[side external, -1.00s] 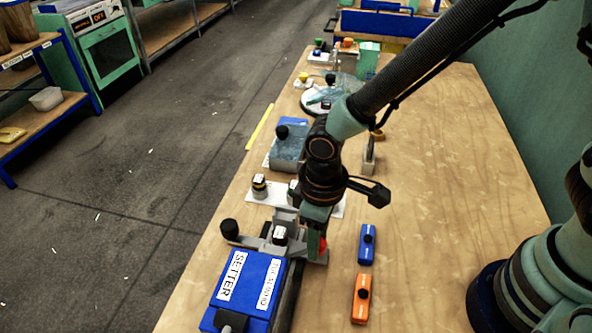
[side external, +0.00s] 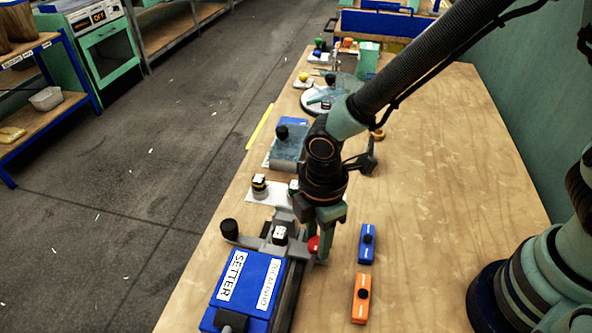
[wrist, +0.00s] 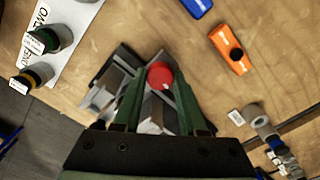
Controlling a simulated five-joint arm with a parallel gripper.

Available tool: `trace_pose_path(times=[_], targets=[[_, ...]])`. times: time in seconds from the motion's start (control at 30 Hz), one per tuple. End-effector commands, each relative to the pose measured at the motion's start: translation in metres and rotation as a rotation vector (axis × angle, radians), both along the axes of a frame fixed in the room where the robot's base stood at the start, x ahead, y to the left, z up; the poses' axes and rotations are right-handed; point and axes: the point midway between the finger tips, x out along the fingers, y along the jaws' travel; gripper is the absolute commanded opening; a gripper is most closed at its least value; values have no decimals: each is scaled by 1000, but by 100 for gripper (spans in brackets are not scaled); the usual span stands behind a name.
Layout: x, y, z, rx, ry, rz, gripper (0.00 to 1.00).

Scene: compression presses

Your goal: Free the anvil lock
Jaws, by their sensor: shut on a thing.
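The press with the blue body (side external: 245,290) labelled SETTER stands at the front left of the table. A red knob (side external: 314,243) sits on the right side of its grey metal end; I take it for the anvil lock. It also shows in the wrist view (wrist: 160,75). My gripper (side external: 317,238) points down over that end, with its fingers at the red knob. In the wrist view the two green fingers (wrist: 160,88) stand on either side of the knob, shut on it. The fingers hide part of the metal end.
A blue block (side external: 367,244) and an orange block (side external: 361,298) lie right of the press. A black-knobbed lever (side external: 229,229) sticks out at its left. A white card (side external: 262,193) with knobs lies behind. The table's right side is clear.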

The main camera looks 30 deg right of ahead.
Motion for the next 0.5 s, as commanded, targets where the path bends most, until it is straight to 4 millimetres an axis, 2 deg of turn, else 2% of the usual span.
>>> trace_pose_path(times=[0.5], targets=[[0, 0, 1, 0, -1, 110, 0]])
